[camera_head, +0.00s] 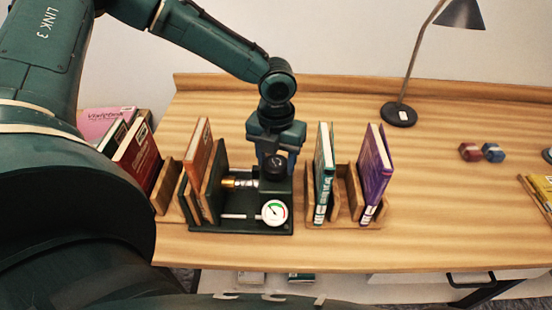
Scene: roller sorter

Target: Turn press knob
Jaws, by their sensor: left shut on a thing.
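A dark green book press (225,226) stands near the front edge of the wooden table. It has upright plates, a brass and steel screw and a round white gauge (274,212) with a coloured arc. An orange book (199,158) stands at the left plate of the press. My left gripper (276,150) points down at the right end of the press. It is shut on the dark press knob (277,165), which faces forward with a pale mark on it. The fingers hide part of the knob. My right gripper is not in view.
A wooden rack right of the press holds a teal book (323,172) and a purple book (375,172). Red books (138,158) stand on the left. A desk lamp (398,114) and two small blocks (482,152) are farther right.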

